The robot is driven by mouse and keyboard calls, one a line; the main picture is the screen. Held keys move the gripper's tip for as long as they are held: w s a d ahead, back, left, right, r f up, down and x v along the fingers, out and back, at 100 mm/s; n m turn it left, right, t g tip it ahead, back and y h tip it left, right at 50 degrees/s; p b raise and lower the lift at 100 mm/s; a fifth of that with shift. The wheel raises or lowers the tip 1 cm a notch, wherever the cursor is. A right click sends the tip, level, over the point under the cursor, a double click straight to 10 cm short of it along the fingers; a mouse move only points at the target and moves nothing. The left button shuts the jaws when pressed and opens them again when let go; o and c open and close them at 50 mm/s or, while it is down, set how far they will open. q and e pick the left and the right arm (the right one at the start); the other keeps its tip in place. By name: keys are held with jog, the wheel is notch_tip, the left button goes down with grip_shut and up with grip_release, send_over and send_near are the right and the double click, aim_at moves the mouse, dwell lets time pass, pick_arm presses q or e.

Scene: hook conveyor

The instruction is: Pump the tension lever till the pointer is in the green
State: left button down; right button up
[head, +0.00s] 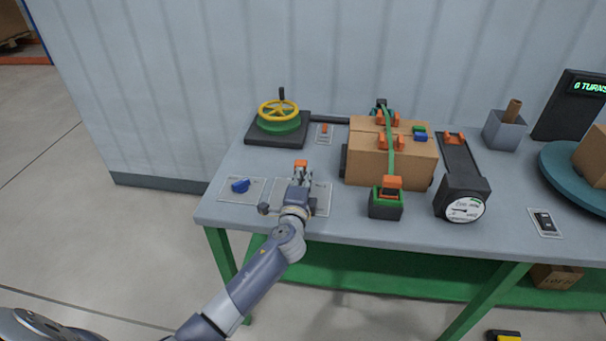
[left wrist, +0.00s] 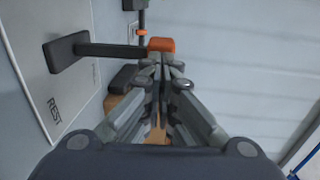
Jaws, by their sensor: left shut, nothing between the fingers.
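A green and black block with an orange lever (head: 392,183) stands at the front of a strapped carton, with the green strap (head: 390,155) running over the box. A round white gauge (head: 464,208) faces forward to its right; its pointer is too small to read. My left gripper (head: 301,175) is shut and empty, left of the lever block and apart from it. In the left wrist view its closed fingertips (left wrist: 161,70) are near an orange-ended dark bar (left wrist: 161,44); I cannot tell if they touch. My right gripper is not in view.
A plate marked REST (left wrist: 55,108) lies by my left gripper. A yellow handwheel (head: 278,109) stands at the back left, a blue knob (head: 240,185) at the front left. The carton (head: 365,168) blocks the middle. A turntable (head: 570,180) is at the right.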

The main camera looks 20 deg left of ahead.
aim_at(305, 166)
pick_arm(q)
jog(key=shift+w+a+r+p, duration=0.15)
jog(key=shift+w+r+p, duration=0.2)
jog(key=shift+w+p, duration=0.15)
jog(key=shift+w, duration=0.3)
jog(key=shift+b+x, duration=1.05)
jog(key=shift+x, duration=0.75)
jog(key=shift+w+a+r, duration=0.1)
jog(key=shift+w, duration=0.05)
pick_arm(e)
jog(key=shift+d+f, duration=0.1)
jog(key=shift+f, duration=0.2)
pick_arm(q)
jog(key=shift+r, duration=0.1)
